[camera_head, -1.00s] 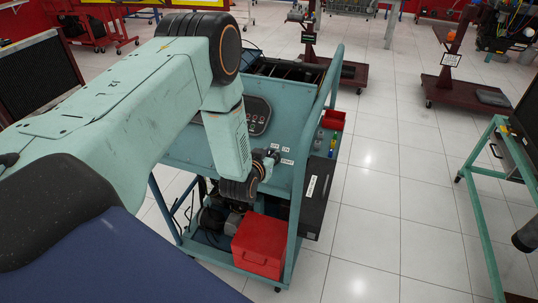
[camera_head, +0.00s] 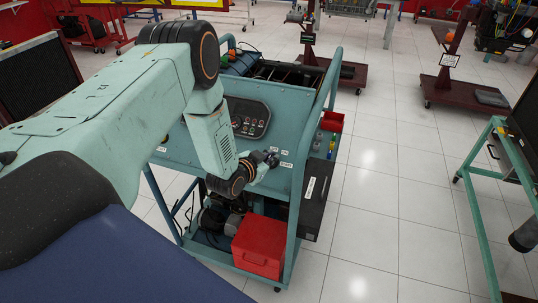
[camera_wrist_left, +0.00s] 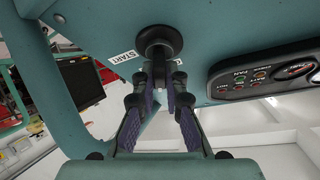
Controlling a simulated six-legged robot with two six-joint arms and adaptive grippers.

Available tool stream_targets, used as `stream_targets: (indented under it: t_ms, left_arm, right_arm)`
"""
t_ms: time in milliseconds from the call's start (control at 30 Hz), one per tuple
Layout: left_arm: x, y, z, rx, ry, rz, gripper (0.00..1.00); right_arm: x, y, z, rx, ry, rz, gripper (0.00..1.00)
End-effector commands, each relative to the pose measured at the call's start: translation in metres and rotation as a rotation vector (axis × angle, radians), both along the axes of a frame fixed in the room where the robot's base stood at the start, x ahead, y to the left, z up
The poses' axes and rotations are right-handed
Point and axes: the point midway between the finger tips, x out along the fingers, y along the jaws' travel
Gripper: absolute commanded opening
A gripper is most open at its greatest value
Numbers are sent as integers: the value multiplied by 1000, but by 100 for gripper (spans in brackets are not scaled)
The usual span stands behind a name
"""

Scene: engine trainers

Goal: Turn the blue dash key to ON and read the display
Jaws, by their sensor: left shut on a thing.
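The dash key switch has a round black collar (camera_wrist_left: 158,42) on the teal panel, next to a START label (camera_wrist_left: 124,57). My left gripper (camera_wrist_left: 163,80) is shut on the key just in front of that collar. The fingers cover most of the key, and its blue colour cannot be made out. In the head view my left gripper (camera_head: 268,160) is at the panel's lower right, beside small white labels. The dark dash display panel (camera_head: 249,118) is left of and above it. Several lamps and a gauge show there, but no reading is legible. My right gripper is out of view.
The teal wheeled engine trainer (camera_head: 292,123) carries a red box (camera_head: 260,245) on its lower shelf. A small red tray (camera_head: 332,121) is at its right side. Another teal stand (camera_head: 480,172) is at the far right. Open tiled floor lies between them.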

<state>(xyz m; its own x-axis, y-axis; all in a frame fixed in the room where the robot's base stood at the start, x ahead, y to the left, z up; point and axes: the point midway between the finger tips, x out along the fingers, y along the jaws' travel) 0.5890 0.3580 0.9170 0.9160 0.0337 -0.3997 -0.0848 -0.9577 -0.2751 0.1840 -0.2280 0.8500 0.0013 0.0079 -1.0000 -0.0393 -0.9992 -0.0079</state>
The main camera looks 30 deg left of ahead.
Motion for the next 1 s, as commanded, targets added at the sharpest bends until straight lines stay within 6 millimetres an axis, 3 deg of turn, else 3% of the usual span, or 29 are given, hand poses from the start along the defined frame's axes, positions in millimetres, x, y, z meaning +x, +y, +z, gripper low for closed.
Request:
stream_targets:
  t_ms: [433, 1000]
  left_arm:
    - [-7, 0, -7, 183, 67, -211, 0]
    - [-7, 0, -9, 232, 81, -265, 0]
  right_arm:
    - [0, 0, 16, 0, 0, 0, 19]
    - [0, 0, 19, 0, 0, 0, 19]
